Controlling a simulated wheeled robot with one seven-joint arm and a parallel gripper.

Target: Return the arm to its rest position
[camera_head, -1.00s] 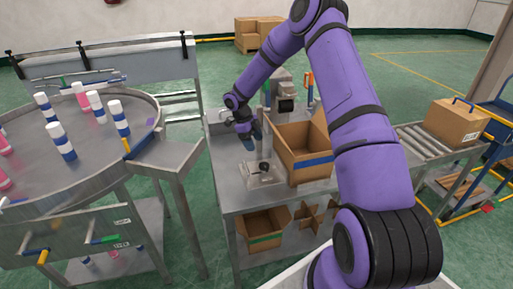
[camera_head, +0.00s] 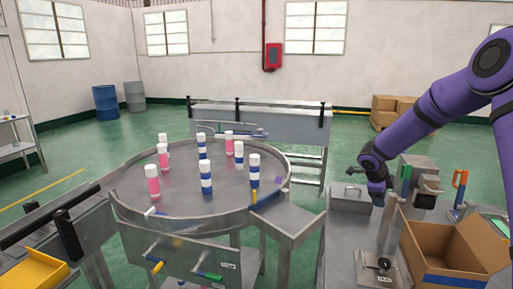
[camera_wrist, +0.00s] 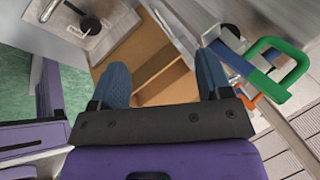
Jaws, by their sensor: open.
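My purple arm (camera_head: 440,115) reaches in from the right in the head view. My gripper (camera_head: 383,210) hangs over the metal workbench, left of an open cardboard box (camera_head: 454,250). In the wrist view my gripper (camera_wrist: 165,85) shows two blue fingers spread wide apart with nothing between them. The cardboard box (camera_wrist: 150,60) lies beyond and below the fingers there. The fingertips are small in the head view.
A round metal table (camera_head: 130,205) holds several blue-and-white and pink cans. A metal fixture with a black knob (camera_head: 384,263) sits on the bench, also seen in the wrist view (camera_wrist: 92,24). A green handle (camera_wrist: 285,62) is close to the right finger.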

